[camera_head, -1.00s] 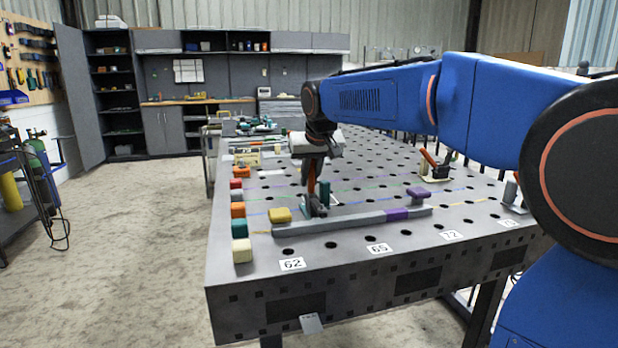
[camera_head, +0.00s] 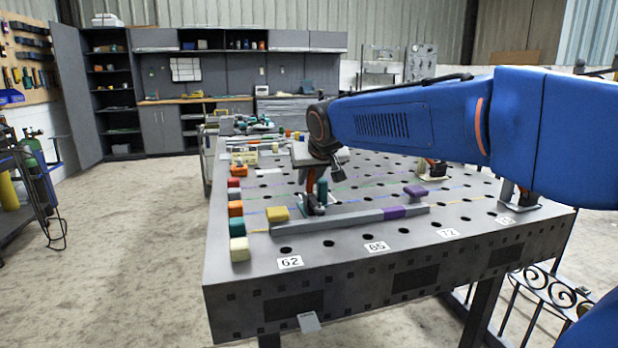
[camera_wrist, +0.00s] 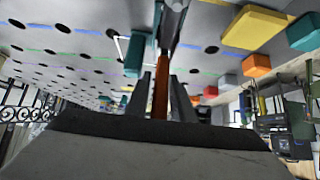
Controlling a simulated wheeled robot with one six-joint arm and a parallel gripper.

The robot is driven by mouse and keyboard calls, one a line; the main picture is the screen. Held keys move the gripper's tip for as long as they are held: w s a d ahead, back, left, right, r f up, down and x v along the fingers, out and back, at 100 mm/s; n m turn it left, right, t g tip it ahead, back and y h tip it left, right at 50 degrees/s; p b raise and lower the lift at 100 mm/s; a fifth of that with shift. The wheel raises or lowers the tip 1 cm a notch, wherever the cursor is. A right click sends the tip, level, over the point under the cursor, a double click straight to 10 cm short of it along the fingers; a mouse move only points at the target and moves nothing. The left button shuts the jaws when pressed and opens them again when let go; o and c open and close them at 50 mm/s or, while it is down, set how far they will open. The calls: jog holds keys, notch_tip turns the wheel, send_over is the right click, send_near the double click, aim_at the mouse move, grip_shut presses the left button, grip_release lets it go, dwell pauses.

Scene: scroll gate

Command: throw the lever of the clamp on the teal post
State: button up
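The clamp (camera_head: 313,208) stands on the metal table beside a short teal post (camera_head: 323,188), which also shows in the wrist view (camera_wrist: 136,52). Its orange lever (camera_head: 309,186) stands roughly upright. My gripper (camera_head: 312,176) points down over the lever, its fingers partly hidden in the head view. In the wrist view the two dark fingers (camera_wrist: 160,82) stand apart, one on each side of the orange lever (camera_wrist: 160,98). The lever lies between them, and I see no clear grip on it. A grey metal part of the clamp (camera_wrist: 172,22) shows beyond.
A long grey bar (camera_head: 345,220) with a purple section lies in front of the clamp. A yellow block (camera_head: 277,213) is close on its left, and a purple block (camera_head: 415,191) is to the right. Coloured blocks line the left table edge. Another clamp (camera_head: 433,170) is partly behind my arm.

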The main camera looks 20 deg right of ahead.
jog(key=v, duration=1.7)
jog(key=shift+s+r, duration=0.1)
jog(key=shift+s, duration=0.1)
